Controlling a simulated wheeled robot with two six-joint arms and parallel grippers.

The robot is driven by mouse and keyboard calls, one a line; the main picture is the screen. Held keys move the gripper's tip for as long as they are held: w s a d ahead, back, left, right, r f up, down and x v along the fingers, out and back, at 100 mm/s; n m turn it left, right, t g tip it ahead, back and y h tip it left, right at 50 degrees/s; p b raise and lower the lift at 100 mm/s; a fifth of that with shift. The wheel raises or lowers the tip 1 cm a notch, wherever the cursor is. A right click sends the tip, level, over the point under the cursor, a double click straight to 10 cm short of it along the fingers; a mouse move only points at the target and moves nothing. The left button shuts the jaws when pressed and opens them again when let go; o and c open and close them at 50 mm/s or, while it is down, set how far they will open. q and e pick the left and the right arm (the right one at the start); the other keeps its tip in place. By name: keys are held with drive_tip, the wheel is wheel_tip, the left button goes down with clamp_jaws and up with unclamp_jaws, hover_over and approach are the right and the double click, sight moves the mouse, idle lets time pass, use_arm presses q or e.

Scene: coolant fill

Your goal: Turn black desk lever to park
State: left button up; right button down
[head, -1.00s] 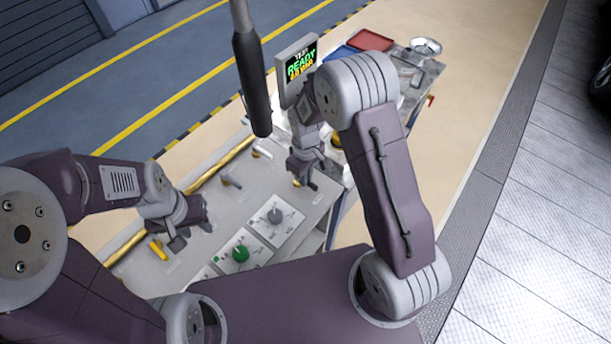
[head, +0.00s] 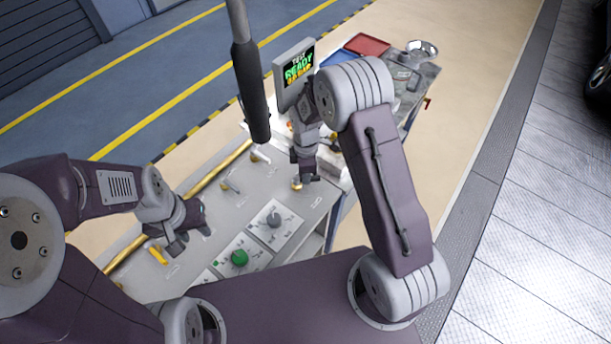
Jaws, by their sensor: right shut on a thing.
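The grey desk (head: 215,222) carries several levers and knobs. My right gripper (head: 305,180) is low over its far right part, beside a small brass-coloured fitting (head: 296,186). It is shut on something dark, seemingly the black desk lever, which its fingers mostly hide. The lever's exact angle and its park mark cannot be read. My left gripper (head: 185,236) hangs over the near left part of the desk, close to a yellow lever (head: 157,255). Its jaw opening cannot be made out.
A green knob (head: 239,258) and a grey dial (head: 273,220) sit on white panels. A grey lever (head: 230,187) stands farther back. A black hanging handle (head: 250,90) crosses the view. A screen (head: 295,75) reads READY. A cart with a red tray (head: 368,46) stands behind.

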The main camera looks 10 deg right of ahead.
drive_tip(key=n, duration=0.2)
drive_tip(key=w+n, duration=0.1)
drive_tip(key=n, duration=0.1)
drive_tip(key=shift+w+n, duration=0.2)
drive_tip(key=shift+n, duration=0.1)
drive_tip(key=shift+w+a+r+n, duration=0.1)
drive_tip(key=shift+w+n, duration=0.1)
drive_tip(key=shift+n, duration=0.6)
drive_tip(key=shift+w+a+f+n, duration=0.1)
drive_tip(key=shift+w+n, duration=0.05)
drive_tip(key=shift+n, duration=0.65)
drive_tip(key=shift+w+a+r+n, duration=0.1)
drive_tip(key=shift+w+n, duration=0.1)
drive_tip(key=shift+n, duration=0.6)
drive_tip(key=c, duration=1.5)
unclamp_jaws()
drive_tip(key=shift+o, duration=0.2)
drive_tip(key=shift+r, duration=0.35)
wheel_tip(320, 180, up, 8)
drive_tip(key=b, duration=0.1)
drive_tip(key=shift+r, duration=0.15)
